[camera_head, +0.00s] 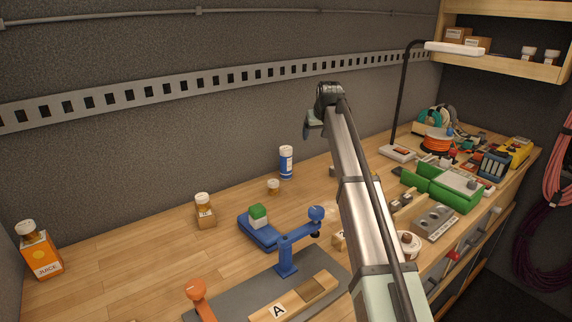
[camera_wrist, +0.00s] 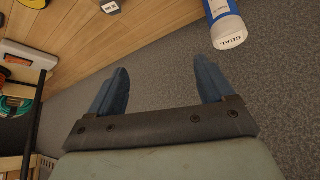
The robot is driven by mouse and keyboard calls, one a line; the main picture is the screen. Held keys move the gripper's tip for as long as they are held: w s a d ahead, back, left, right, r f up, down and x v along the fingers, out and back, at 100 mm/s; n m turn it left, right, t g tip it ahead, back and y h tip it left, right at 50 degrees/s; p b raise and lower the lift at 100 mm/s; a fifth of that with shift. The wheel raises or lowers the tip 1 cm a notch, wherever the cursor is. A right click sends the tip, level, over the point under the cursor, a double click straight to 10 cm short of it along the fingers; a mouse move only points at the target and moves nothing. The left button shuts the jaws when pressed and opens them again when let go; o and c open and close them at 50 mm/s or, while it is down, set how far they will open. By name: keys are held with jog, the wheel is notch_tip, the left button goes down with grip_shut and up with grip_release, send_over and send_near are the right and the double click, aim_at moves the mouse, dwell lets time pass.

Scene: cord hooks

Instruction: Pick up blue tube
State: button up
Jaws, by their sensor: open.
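The blue tube (camera_head: 286,163) stands upright at the back of the wooden bench, close to the wall, in the head view. It is blue with a white top. In the wrist view the tube (camera_wrist: 222,14) shows at the top edge, with its white end marked "SEAL" facing me and the rest cut off. My gripper (camera_wrist: 158,85) has its two blue-grey fingers spread apart with nothing between them. The tube is beyond the fingertips, near the right finger and apart from it. In the head view my gripper (camera_head: 312,124) is raised above the bench, right of and higher than the tube.
A small capped jar (camera_head: 273,186) stands just left of the tube. A blue base with a green block (camera_head: 258,212) and a blue hook stand (camera_head: 287,262) are nearer the front. A black lamp (camera_head: 404,95) rises at right. The bench left of the tube is mostly clear.

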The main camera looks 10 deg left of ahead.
send_near(285, 153)
jog(key=shift+n+g+y, duration=0.3)
jog(key=x, duration=0.4)
jog(key=w+x, duration=0.1)
jog(key=x, duration=0.4)
jog(key=w+r+x, duration=0.1)
jog(key=x, duration=0.3)
jog(key=shift+w+d+f, duration=0.2)
jog(key=shift+d, duration=0.15)
jog(key=shift+c, duration=0.4)
jog(key=c, duration=1.1)
jog(key=shift+c, duration=0.3)
jog(key=shift+r, duration=0.2)
